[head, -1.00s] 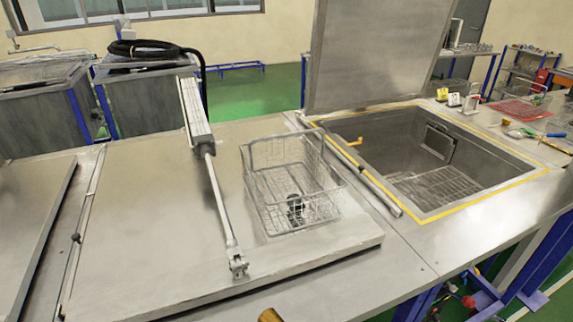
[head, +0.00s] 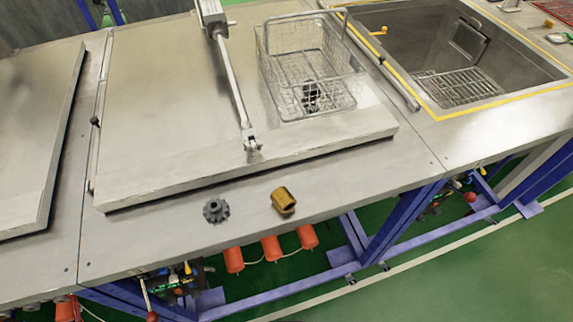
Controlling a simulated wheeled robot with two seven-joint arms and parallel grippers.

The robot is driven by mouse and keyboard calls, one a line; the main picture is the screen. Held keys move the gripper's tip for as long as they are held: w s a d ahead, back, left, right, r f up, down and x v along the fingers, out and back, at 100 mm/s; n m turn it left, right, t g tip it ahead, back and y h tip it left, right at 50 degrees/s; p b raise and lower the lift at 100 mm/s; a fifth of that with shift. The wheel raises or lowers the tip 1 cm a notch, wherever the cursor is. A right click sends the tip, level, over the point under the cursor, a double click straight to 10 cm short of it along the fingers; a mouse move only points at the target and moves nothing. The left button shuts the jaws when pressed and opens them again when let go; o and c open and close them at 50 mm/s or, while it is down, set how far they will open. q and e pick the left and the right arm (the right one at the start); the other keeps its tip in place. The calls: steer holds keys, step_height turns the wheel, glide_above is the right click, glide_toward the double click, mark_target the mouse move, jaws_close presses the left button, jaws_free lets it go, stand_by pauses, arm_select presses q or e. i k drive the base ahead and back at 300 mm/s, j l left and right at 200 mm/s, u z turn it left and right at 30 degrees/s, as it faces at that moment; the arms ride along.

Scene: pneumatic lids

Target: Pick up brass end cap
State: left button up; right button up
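The brass end cap (head: 284,201) is a short golden cylinder. It lies on the front strip of the steel bench top, close to the front edge, in the lower middle of the head view. A dark toothed gear (head: 216,210) lies to its left on the same strip, apart from it. Neither of my grippers shows in the head view.
A closed steel lid (head: 160,120) with a pneumatic cylinder (head: 228,75) rises behind the cap. A wire basket (head: 350,98) holding a dark part stands on the lid. An open tank (head: 400,45) with a yellow border is at the right. Orange cylinders (head: 271,248) hang below the front edge.

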mark_target(282, 198)
steer(key=k+l+u, duration=0.15)
steer(key=l+u, duration=0.25)
steer(key=k+l+u, duration=0.2)
steer(key=u, duration=0.15)
steer(key=k+l+u, duration=0.2)
steer(key=u, duration=0.2)
steer(key=l, duration=0.1)
